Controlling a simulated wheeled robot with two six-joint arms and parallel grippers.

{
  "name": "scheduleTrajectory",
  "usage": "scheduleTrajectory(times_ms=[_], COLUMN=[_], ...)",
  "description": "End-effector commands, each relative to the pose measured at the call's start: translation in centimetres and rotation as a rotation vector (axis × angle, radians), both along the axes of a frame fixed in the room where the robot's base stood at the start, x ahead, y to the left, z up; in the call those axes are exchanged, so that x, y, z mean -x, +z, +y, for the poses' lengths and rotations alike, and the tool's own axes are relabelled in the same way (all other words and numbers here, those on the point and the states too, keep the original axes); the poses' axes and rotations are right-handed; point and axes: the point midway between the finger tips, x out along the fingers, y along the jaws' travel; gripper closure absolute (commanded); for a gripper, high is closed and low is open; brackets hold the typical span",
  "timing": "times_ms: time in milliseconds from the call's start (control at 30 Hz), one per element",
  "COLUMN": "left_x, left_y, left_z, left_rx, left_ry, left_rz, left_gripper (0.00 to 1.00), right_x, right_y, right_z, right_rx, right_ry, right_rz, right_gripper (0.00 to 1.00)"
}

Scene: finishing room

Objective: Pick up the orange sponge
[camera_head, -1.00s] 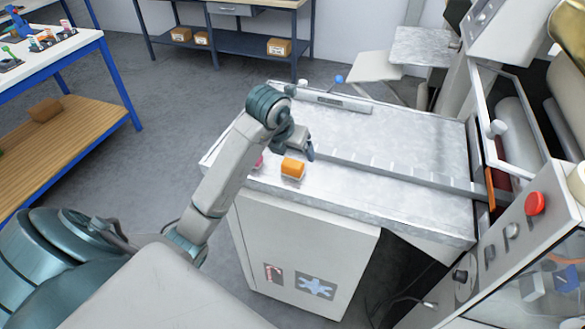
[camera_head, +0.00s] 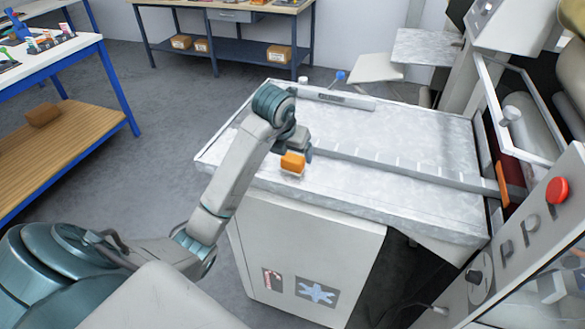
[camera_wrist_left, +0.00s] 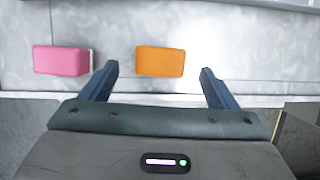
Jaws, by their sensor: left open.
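The orange sponge (camera_head: 292,162) lies near the front edge of the metal worktop. In the left wrist view the sponge (camera_wrist_left: 160,62) lies ahead of and between the two spread fingers of my left gripper (camera_wrist_left: 160,80). In the head view my left gripper (camera_head: 296,148) is right above and behind the sponge, partly covering it. The gripper is open and empty. My right gripper is in neither view.
A pink sponge (camera_wrist_left: 61,61) lies left of the orange one, outside the left finger. A metal rail (camera_head: 400,168) runs across the worktop (camera_head: 400,125). A control panel with a red button (camera_head: 556,190) stands at the right. The worktop behind the rail is mostly clear.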

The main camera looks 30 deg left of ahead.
Motion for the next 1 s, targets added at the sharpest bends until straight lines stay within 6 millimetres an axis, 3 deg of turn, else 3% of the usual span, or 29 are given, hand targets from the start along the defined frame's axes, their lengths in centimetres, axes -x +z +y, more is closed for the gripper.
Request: scheduleTrajectory(times_ms=[167,267,533,567,800,1000], left_x=[-0.9,-1.4,-1.7,-1.7,-1.7,-1.7], left_y=[-2.5,-3.1,-4.0,-4.0,-4.0,-4.0], left_z=[0.1,0.2,0.3,0.3,0.3,0.3], left_rx=[0.001,0.003,0.001,0.001,0.001,0.001], left_ry=[0.001,-0.001,0.0,0.0,0.0,0.0], left_rz=[0.0,0.006,0.0,0.0,0.0,0.0], left_gripper=[0.18,0.18,0.18,0.2,0.66,0.66], right_x=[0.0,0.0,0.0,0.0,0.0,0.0], right_y=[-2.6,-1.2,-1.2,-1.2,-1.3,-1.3], right_z=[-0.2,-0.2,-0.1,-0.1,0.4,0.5], right_rx=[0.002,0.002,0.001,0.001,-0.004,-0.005], right_ry=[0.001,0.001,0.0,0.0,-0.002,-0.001], right_rz=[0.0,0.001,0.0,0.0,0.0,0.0], right_gripper=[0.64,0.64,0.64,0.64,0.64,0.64])
